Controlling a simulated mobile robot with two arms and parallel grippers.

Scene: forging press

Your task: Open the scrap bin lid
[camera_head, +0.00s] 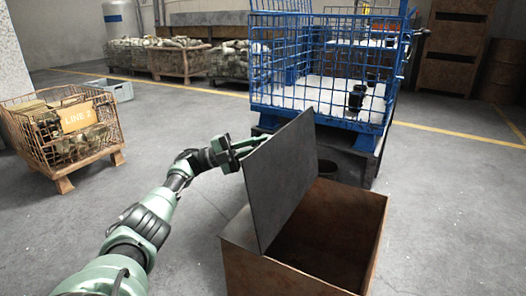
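The scrap bin (290,280) is a rusty brown open-topped box at the bottom centre right. Its dark grey lid (282,170) stands raised and steeply tilted along the bin's left side, and the dark inside of the bin shows to the right of it. My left gripper (248,148) is at the left face of the lid, near its upper left edge. It looks close to or touching the lid; I cannot tell which. Its fingers are seen at an angle, so their opening is unclear. My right gripper is out of view.
A blue wire cage cart (318,100) stands just behind the bin. A rusty wire basket (88,152) with a "LINE 2" sign is at the left. A grey crate (112,90) and more filled baskets (178,62) stand farther back.

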